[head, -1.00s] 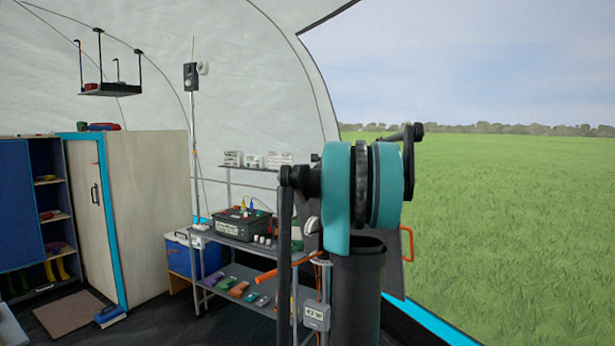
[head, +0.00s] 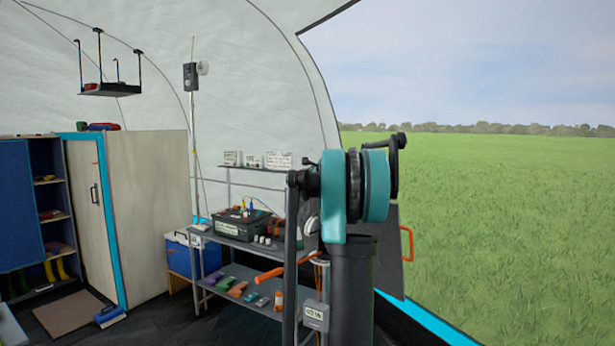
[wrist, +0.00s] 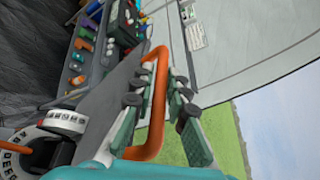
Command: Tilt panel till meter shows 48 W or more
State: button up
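The panel (head: 387,262) is a dark grey plate, largely hidden behind my arm in the head view. Its orange handle (head: 407,244) shows at its right edge. In the wrist view the handle (wrist: 157,100) runs between the two fingers of my gripper (wrist: 161,82). The gripper is hidden in the head view. The small grey meter (head: 316,316) hangs low beside my arm; its digits are too blurred to read surely. A white lettered ring (wrist: 66,121) sits beside the panel.
A metal shelf rack (head: 240,243) with a dark power box (head: 242,224) and small items stands left of my arm. A wooden cabinet (head: 150,220) is further left. Open grass lies beyond the tent opening at right.

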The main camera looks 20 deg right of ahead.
grip_shut()
jog(key=s+a+f+n, duration=0.1)
jog(key=s+a+f, duration=0.1)
jog(key=a, duration=0.3)
jog(key=s+a+f+n+t, duration=0.1)
jog(key=s+a+f, duration=0.1)
jog(key=a, duration=0.3)
jog(key=shift+s+a+f+h, duration=0.15)
jog(key=shift+s+f+h, duration=0.2)
jog(key=shift+f, duration=0.3)
jog(key=shift+w, duration=0.1)
jog(key=o, duration=0.6)
grip_release()
jog(key=shift+c, duration=0.2)
